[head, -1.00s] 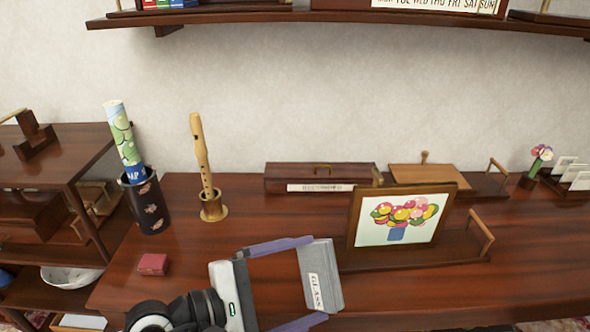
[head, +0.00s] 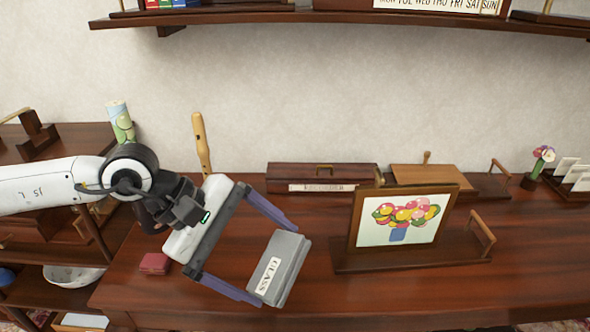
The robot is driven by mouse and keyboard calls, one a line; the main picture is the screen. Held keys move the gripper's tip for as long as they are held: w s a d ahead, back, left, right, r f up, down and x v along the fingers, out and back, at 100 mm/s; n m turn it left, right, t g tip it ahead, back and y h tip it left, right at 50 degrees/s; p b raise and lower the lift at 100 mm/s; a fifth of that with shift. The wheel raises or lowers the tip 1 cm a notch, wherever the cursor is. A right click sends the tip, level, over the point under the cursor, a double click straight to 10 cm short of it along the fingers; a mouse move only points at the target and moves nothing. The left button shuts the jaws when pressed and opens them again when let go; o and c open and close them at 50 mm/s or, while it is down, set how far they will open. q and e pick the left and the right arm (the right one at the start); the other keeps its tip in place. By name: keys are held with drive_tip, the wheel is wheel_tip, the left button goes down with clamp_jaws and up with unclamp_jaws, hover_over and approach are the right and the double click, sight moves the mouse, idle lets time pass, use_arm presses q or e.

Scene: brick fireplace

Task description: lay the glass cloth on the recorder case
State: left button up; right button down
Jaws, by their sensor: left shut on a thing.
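My left gripper (head: 262,252) is shut on the glass cloth (head: 281,272), a grey folded block with a white label reading GLASS. The cloth is between its two purple-grey fingers, tilted, over the front left part of the table. My right gripper is not in view.
A picture frame (head: 402,217) with painted flowers stands on a wooden tray right of the cloth. A wooden recorder (head: 201,145) stands upright behind my left arm. A small red box (head: 154,263) lies at the left. The table's front right is clear.

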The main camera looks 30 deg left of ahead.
use_arm(q)
drive_tip(key=s+a+r+n+g+y, duration=0.1)
drive_tip(key=s+a+r+g+y, duration=0.1)
drive_tip(key=a+r, duration=0.3)
drive_tip(key=shift+s+r+y, duration=0.4)
drive_tip(key=shift+s+r, duration=0.45)
drive_tip(key=shift+s+r, duration=0.1)
drive_tip(key=shift+r, duration=0.05)
